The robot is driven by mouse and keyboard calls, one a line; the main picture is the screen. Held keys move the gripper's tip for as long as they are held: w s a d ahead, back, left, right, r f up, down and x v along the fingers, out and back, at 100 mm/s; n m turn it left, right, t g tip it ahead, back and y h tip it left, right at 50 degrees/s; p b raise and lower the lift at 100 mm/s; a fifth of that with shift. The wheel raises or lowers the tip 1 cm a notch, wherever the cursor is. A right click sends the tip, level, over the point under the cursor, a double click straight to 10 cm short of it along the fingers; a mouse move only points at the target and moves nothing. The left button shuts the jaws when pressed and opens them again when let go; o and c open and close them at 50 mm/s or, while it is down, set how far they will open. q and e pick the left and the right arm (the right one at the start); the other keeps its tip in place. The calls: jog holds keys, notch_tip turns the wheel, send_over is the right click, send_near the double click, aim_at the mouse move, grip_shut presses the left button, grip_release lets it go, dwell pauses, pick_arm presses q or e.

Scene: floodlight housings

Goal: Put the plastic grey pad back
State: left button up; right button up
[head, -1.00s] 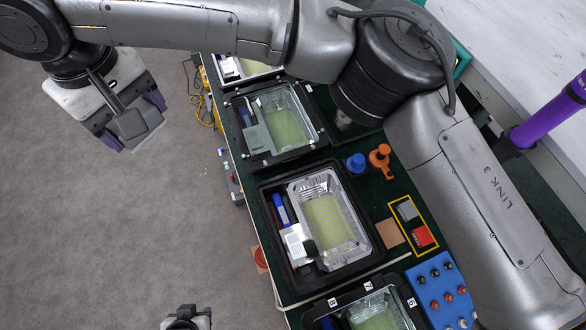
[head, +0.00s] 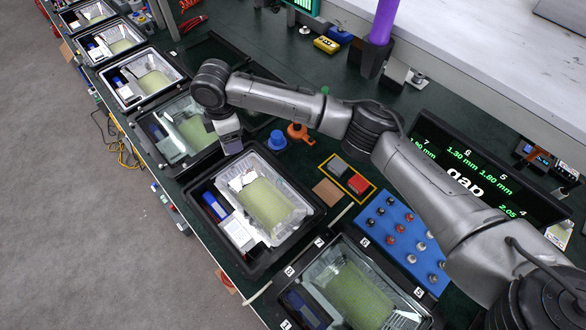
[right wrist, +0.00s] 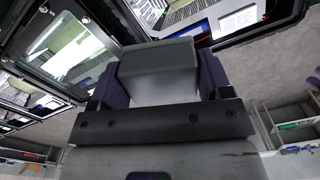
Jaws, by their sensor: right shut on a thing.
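My right gripper (right wrist: 158,78) is shut on a smooth grey block, the grey pad (right wrist: 158,62), held between its two purple fingers in the right wrist view. In the head view the right gripper (head: 231,146) hangs by the near right corner of a lidded housing, above the open housing (head: 264,254); the pad cannot be made out there. A yellow-framed holder (head: 325,163) lies to the right on the bench, with a grey block (head: 339,167) and a red block (head: 358,183) inside. My left gripper is not in view.
A brown square (head: 327,192) lies beside the holder. A blue knob (head: 278,140) and an orange piece (head: 299,133) stand behind it. A blue board with several balls (head: 400,235) and a display (head: 470,165) are to the right. Several housings line the bench's left edge.

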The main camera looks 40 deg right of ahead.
jog(key=s+d+f+n+b, duration=0.1)
jog(key=s+d+f+n, duration=0.1)
jog(key=d+f, duration=0.65)
jog(key=s+d+f+n+b, duration=0.1)
jog(key=s+d+f+b, duration=0.1)
jog(key=d+f, duration=0.65)
jog(key=b, duration=0.1)
send_over(301, 165)
notch_tip(301, 165, down, 4)
jog(key=shift+r+n, duration=0.1)
jog(key=shift+n, duration=0.3)
jog(key=shift+f+b, duration=0.6)
jog(key=shift+f, duration=1.65)
jog(key=o, duration=0.9)
jog(key=shift+f, duration=0.1)
